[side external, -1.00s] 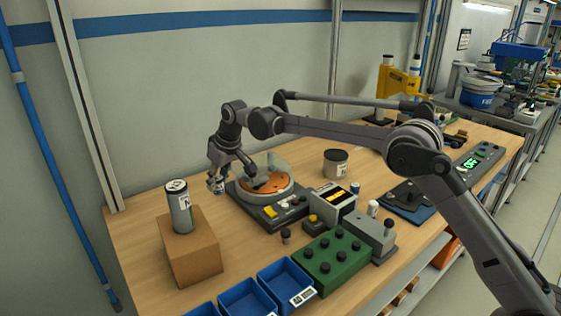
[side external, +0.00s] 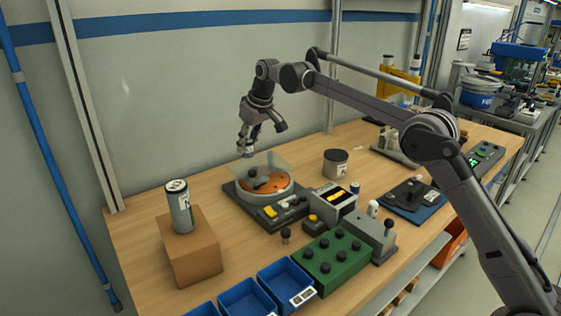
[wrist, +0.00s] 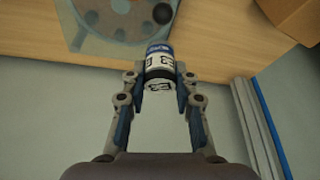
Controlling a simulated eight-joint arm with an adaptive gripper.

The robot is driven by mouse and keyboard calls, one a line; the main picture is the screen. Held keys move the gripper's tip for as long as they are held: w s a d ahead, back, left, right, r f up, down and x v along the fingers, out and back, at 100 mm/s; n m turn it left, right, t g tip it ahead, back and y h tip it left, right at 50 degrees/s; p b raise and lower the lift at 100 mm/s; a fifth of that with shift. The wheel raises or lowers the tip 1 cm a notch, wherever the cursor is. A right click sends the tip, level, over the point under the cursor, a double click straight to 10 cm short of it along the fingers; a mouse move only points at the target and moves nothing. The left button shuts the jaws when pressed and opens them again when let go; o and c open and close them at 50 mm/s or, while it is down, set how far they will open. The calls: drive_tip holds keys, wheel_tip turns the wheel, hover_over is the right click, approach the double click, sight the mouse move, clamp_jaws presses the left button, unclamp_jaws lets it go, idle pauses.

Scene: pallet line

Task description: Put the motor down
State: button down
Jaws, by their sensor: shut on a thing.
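My gripper (side external: 248,139) is shut on a small cylinder with a white and blue label, which I take to be the motor (wrist: 160,66). In the side view the motor (side external: 247,152) hangs in the air, apart from the table (side external: 140,212), just behind the round turntable device (side external: 262,212). A clear shield stands over that device.
A box (side external: 190,250) with a can (side external: 180,206) on top stands at the left. Blue bins (side external: 247,300) and a green knobbed block (side external: 332,262) line the front. A grey round tin (side external: 336,163) stands right of the turntable. The wall is close behind.

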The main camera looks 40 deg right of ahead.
drive_tip(key=s+d+m, duration=0.1)
drive_tip(key=s+d, duration=0.2)
drive_tip(key=d, duration=0.7)
drive_tip(key=s+d+m+h, duration=0.1)
drive_tip(key=s+d, duration=0.2)
drive_tip(key=d, duration=0.7)
drive_tip(key=s+d+m, duration=0.1)
drive_tip(key=s+d, duration=0.2)
drive_tip(key=d, duration=0.7)
drive_tip(key=s+d+m+h, duration=0.1)
drive_tip(key=s+d+m, duration=0.1)
drive_tip(key=s+d, duration=1.7)
drive_tip(key=w+a+f, duration=0.1)
drive_tip(key=w+f, duration=0.2)
drive_tip(key=f, duration=0.1)
drive_tip(key=w+a+f, duration=0.1)
drive_tip(key=w+f, duration=0.3)
drive_tip(key=w+a+f, duration=0.1)
drive_tip(key=w+f, duration=0.3)
drive_tip(key=shift+w+a, duration=0.25)
drive_tip(key=shift+f, duration=2.05)
drive_tip(key=shift+f, duration=0.1)
drive_tip(key=c, duration=1)
unclamp_jaws()
drive_tip(key=shift+c, duration=0.2)
